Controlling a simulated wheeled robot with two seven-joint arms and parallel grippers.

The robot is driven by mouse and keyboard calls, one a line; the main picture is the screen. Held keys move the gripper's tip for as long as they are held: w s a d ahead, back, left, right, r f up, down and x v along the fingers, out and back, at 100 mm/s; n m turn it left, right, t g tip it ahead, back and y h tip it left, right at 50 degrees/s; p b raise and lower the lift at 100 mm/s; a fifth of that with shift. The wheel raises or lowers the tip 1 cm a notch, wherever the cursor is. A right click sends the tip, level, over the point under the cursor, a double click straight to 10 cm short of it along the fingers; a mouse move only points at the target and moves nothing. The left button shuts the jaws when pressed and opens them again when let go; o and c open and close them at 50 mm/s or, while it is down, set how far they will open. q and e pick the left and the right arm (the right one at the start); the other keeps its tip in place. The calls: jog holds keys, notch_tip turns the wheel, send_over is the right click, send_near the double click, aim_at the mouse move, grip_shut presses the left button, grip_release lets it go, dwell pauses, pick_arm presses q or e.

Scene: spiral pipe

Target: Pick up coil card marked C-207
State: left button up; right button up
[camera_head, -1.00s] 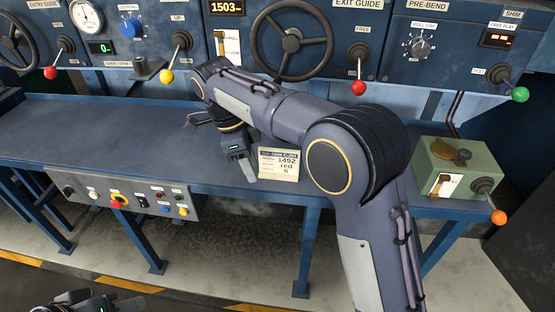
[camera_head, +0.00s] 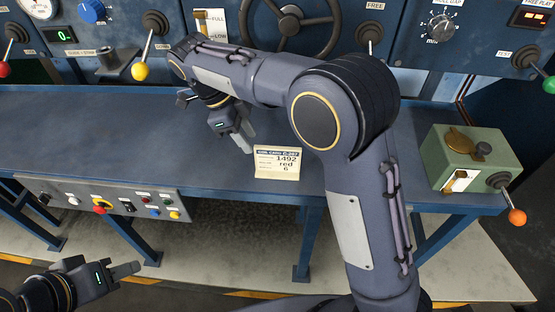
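The coil card (camera_head: 277,163) is a cream card with a dark heading strip, standing near the front edge of the blue bench. It reads 1492, red, 6; the small heading looks like C-207 but is hard to read. My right gripper (camera_head: 216,124) is open and empty above the bench, left of the card. One finger points down close to the card's left side, apart from it. My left gripper (camera_head: 98,268) is low at the bottom left, in front of the bench, seemingly open and empty.
The blue bench (camera_head: 90,135) is clear to the left. A button panel (camera_head: 105,199) hangs on its front. A green box (camera_head: 470,160) with an orange-knobbed lever stands at the right. Levers and a handwheel (camera_head: 290,28) line the machine behind.

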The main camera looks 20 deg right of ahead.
aim_at(276, 147)
jog(key=d, duration=0.1)
jog(key=s+d, duration=0.1)
jog(key=d, duration=0.2)
jog(key=shift+s+d+p, duration=0.3)
jog(key=shift+d+p, duration=0.05)
jog(key=x, duration=0.4)
jog(key=shift+s+d+f, duration=0.1)
jog(key=shift+d+f, duration=0.2)
jog(key=shift+f, duration=0.2)
jog(key=shift+f, duration=0.3)
grip_shut()
